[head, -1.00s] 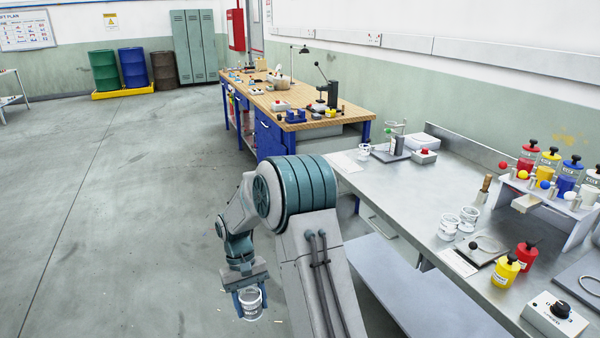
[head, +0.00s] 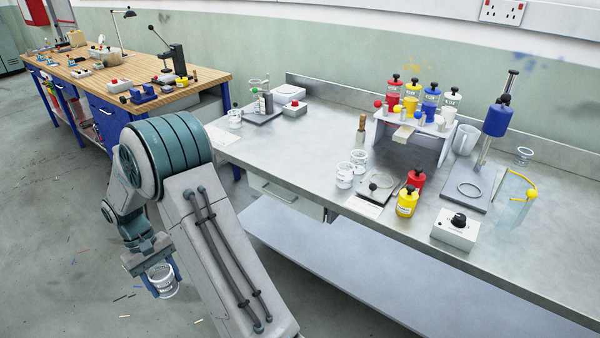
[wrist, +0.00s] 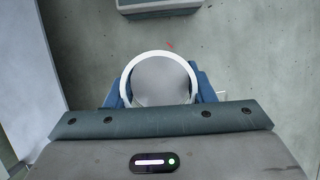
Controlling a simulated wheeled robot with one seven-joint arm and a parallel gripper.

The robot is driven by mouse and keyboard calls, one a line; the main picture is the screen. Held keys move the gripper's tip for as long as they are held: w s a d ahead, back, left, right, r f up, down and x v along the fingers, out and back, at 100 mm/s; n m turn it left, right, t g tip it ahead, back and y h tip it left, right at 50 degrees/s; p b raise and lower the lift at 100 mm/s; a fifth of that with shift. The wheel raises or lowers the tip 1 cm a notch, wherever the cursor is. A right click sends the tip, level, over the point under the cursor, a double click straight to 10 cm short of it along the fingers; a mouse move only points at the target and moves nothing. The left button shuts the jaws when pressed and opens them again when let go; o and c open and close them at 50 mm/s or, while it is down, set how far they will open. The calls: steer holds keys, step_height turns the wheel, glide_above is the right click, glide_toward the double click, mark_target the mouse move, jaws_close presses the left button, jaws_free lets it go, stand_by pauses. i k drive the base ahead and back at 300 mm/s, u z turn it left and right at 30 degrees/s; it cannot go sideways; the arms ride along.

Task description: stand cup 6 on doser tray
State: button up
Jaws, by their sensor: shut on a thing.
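My gripper (head: 160,283) is shut on a clear cup (head: 165,281) with a white rim and dark print; its number is too small to read. The cup hangs upright over the floor, left of the steel bench. In the wrist view the cup (wrist: 160,78) is seen from above between the blue fingers, and it looks empty. A grey tray with a ring (head: 469,190) lies at the foot of a stand with a blue bottle (head: 497,120) on the right of the bench. I take this for the doser tray; no label on it is readable. The tray's ring is empty.
Two similar cups (head: 345,176) stand near the bench front, beside a small plate with a ring (head: 381,186). Red and yellow bottles (head: 407,203) and a white knob box (head: 455,229) stand before the tray. A gantry with coloured bottles (head: 415,128) is behind.

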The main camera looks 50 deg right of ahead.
mark_target(381, 181)
steer(key=z, duration=1.4)
